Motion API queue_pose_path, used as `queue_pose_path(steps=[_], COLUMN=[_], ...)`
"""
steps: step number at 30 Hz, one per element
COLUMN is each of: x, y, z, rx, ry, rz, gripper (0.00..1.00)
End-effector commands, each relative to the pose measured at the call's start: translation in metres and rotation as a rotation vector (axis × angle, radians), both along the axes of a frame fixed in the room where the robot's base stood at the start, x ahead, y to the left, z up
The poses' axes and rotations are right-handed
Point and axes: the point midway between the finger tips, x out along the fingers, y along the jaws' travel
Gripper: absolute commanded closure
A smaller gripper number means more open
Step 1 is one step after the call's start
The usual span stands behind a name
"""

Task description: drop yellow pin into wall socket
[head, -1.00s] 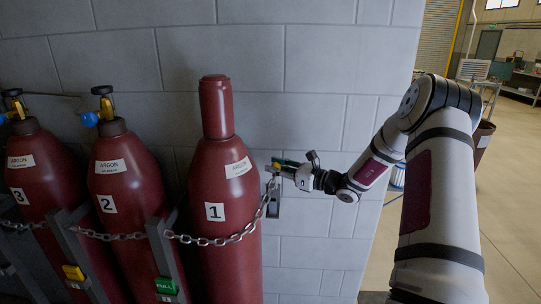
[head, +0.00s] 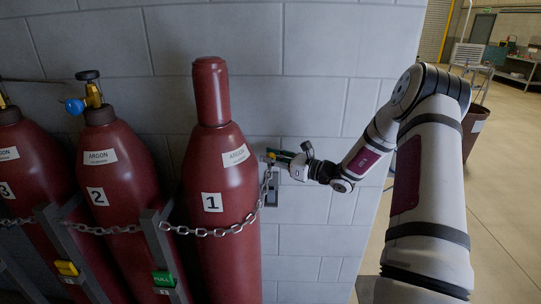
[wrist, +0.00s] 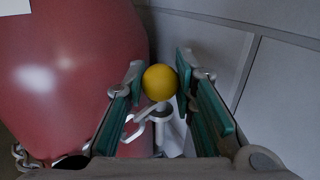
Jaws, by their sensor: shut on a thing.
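The yellow pin (wrist: 159,82) shows in the wrist view as a round yellow end between the fingertips. My gripper (wrist: 157,85) is shut on it, with a teal finger on each side. In the head view my gripper (head: 277,157) is beside cylinder 1, close to the wall, and the pin is too small to make out clearly. A grey wall plate (head: 271,192), perhaps the wall socket, is partly hidden just below my gripper. In the wrist view a pale metal fitting (wrist: 160,116) shows below the pin; I cannot tell whether they touch.
Red argon cylinder 1 (head: 220,205) stands immediately left of my gripper, with cylinder 2 (head: 118,190) farther left. A chain (head: 215,232) crosses cylinder 1 and rises towards the wall plate. The block wall (head: 335,70) is close behind. Open floor lies to the right.

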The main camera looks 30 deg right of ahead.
Motion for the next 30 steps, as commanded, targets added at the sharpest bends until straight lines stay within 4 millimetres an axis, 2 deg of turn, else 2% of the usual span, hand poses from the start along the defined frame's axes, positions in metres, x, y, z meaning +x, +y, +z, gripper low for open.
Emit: queue_pose_path(steps=[30], x=[0.000], y=[0.000], z=[-0.047], rx=[0.001], ry=[0.000], rz=[0.000], gripper=[1.00])
